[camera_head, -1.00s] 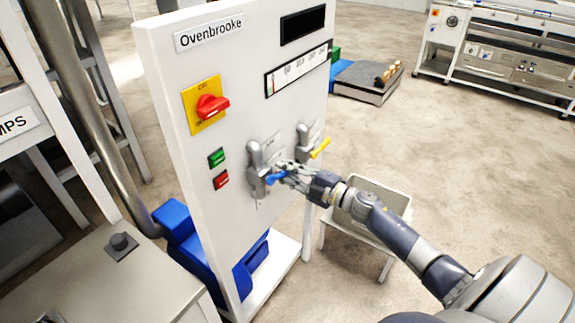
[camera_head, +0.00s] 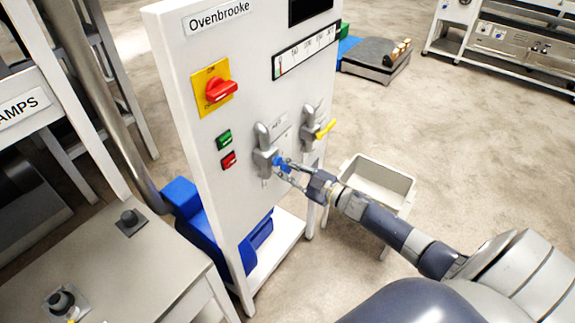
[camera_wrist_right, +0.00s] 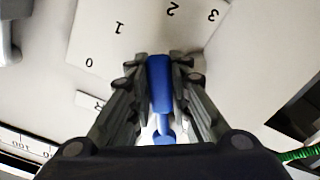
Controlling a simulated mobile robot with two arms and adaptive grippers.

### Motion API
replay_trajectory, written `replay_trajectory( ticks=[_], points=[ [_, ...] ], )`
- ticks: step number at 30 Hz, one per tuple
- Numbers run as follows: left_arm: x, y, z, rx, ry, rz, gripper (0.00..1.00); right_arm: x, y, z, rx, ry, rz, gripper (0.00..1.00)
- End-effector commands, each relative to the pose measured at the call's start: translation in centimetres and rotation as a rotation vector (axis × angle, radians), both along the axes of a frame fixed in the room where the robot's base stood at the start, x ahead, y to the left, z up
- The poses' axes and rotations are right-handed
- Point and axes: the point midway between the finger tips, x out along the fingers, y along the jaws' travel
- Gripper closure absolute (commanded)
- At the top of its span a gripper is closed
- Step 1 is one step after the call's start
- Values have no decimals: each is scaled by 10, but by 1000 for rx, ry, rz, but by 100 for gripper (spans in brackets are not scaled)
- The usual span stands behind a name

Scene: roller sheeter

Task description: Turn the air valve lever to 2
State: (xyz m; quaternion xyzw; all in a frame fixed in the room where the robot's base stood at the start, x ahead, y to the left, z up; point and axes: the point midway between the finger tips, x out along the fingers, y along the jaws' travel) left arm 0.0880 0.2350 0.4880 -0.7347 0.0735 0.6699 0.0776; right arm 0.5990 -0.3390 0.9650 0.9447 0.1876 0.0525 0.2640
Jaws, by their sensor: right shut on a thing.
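The air valve (camera_head: 264,150) is a grey fitting on the white panel with a blue lever (camera_head: 281,162). My right gripper (camera_head: 287,168) is shut on this lever, its arm coming in from the right. In the right wrist view the blue lever (camera_wrist_right: 160,85) lies between the two dark fingers of the gripper (camera_wrist_right: 160,75). A white scale card (camera_wrist_right: 140,40) behind it shows 0, 1, 2 and 3 upside down. I cannot tell which number the lever points to. My left gripper is not in view.
A second valve with a yellow lever (camera_head: 325,130) sits just right of the blue one. A red rotary switch (camera_head: 220,90) and green (camera_head: 224,139) and red (camera_head: 229,160) buttons are on the panel's left. A pale bin (camera_head: 379,183) stands below right.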

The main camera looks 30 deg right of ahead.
Motion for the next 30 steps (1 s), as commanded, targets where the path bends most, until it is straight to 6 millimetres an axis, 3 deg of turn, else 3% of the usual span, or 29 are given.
replay_trajectory(
  ticks=[16,17,19,30],
  points=[
    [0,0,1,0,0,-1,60,-1,2,-2,19,10,0,100],
    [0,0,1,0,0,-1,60,-1,1,-2,19,10,0,75],
    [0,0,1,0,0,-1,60,-1,2,-2,19,10,0,61],
    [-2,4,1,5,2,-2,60,-2,1,-1,19,9,0,61]
  ],
)
